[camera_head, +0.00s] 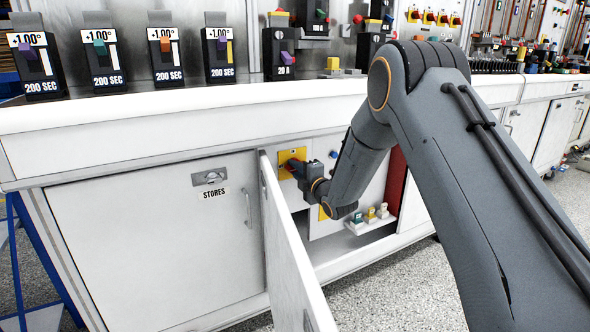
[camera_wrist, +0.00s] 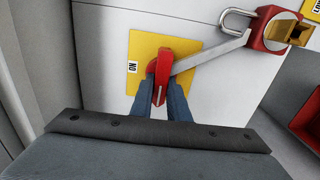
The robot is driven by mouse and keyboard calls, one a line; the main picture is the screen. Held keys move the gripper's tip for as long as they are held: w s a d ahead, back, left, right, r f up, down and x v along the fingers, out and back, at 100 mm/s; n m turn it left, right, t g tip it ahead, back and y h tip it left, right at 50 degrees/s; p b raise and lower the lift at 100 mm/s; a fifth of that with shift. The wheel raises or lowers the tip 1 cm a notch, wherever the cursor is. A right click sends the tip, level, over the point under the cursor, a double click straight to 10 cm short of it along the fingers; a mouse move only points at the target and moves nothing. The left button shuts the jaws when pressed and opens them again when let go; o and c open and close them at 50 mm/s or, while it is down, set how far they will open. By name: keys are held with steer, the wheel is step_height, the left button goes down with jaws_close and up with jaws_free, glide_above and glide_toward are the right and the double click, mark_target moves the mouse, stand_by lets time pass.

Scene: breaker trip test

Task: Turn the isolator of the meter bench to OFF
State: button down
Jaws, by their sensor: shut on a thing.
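The isolator is a red rotary handle (camera_wrist: 158,80) on a yellow plate (camera_wrist: 188,52) inside the open cupboard of the bench. An "ON" label (camera_wrist: 132,67) sits at the plate's left edge in the wrist view. My gripper (camera_wrist: 162,88) is shut on the red handle, one blue finger on each side. In the head view my gripper (camera_head: 291,166) reaches into the cupboard at the yellow plate (camera_head: 284,155), and mostly hides the handle. A grey metal strip runs from the handle towards a red lock body (camera_wrist: 262,30) with an open-looking shackle; whether they are joined is unclear.
The open cupboard door (camera_head: 290,240) stands close to the left of my arm. A small white tray (camera_head: 360,230) with coloured pieces is low in the cupboard. The "STORES" door (camera_head: 150,240) is shut. Several breaker units line the bench top (camera_head: 180,101).

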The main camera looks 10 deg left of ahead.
steer(key=c, duration=1.8)
jaws_free()
steer(key=shift+d, duration=0.15)
steer(key=shift+o, duration=0.6)
steer(key=p+v, duration=0.1)
steer(key=v, duration=0.6)
steer(key=shift+s+d+p, duration=0.15)
steer(key=shift+s+p, duration=0.15)
steer(key=shift+p, duration=0.1)
